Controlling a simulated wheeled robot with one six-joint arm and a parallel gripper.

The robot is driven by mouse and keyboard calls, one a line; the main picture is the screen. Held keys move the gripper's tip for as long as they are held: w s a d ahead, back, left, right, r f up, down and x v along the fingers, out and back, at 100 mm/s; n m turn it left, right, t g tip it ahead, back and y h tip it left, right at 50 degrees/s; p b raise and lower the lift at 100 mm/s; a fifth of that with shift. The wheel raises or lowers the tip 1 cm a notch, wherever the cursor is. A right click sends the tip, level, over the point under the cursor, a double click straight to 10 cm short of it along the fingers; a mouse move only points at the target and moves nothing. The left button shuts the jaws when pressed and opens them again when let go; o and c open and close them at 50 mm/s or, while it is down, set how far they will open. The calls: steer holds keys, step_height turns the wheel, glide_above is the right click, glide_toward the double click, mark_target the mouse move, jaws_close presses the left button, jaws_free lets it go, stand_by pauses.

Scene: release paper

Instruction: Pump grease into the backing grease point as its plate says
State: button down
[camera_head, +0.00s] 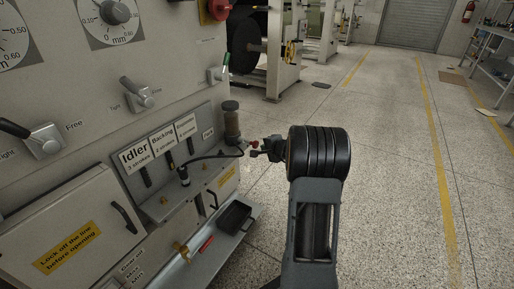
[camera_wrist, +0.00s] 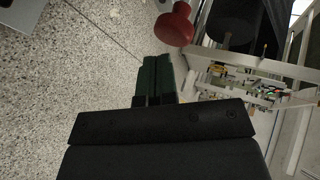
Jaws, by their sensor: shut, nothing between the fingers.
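The backing plate (camera_head: 161,138) stands between the idler plate (camera_head: 134,157) and a third plate on the machine front; its stroke count is too small to read surely. A grease pump (camera_head: 232,120) stands to the right of the plates. A black hose (camera_head: 210,156) runs from the pump side to an upright dark coupling (camera_head: 184,176) below the plates; I cannot tell which point it sits on.
A shelf below holds a black tray (camera_head: 235,217) and a red-handled tool (camera_head: 206,243). Locking levers (camera_head: 140,98) and dials stick out above. Cabinet doors with handles (camera_head: 125,216) stand at left.

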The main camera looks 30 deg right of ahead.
steer(key=shift+s+d, duration=0.15)
steer(key=shift+s, duration=0.05)
steer(key=shift+s+d+b, duration=0.15)
steer(key=shift+s+d, duration=0.2)
steer(key=shift+s, duration=0.35)
steer(key=shift+s+d+b, duration=0.2)
steer(key=shift+s+d, duration=0.2)
steer(key=shift+s, duration=0.35)
steer(key=shift+s+d+b, duration=0.15)
steer(key=shift+s+d, duration=0.2)
steer(key=shift+s, duration=0.35)
steer(key=s+a+r+n+g+y+p, duration=0.1)
steer(key=s+a+r+n+g+p, duration=0.15)
steer(key=a+r+p, duration=0.55)
steer(key=s+a+r+n+g+y+p, duration=0.15)
steer(key=a+r+n+p, duration=0.25)
steer(key=a+r+p, duration=0.4)
steer(key=s+a+r+n+g+y+p, duration=0.1)
steer(key=s+a+r+n+y+p, duration=0.15)
steer(key=a+r+p, duration=0.55)
steer(key=s+a+r+n+g+h+p, duration=0.2)
steer(key=s+r+n+p, duration=0.2)
steer(key=s+r+p, duration=0.4)
steer(key=s+a+r+n+g+h+p, duration=0.1)
steer(key=s+a+r+n+h+p, duration=0.1)
steer(key=s+r+p, duration=0.7)
step_height(320, 180, up, 6)
steer(key=shift+a+f+n+g+h+p, duration=0.35)
steer(key=shift+n+h+p, duration=0.4)
steer(key=shift+n, duration=0.45)
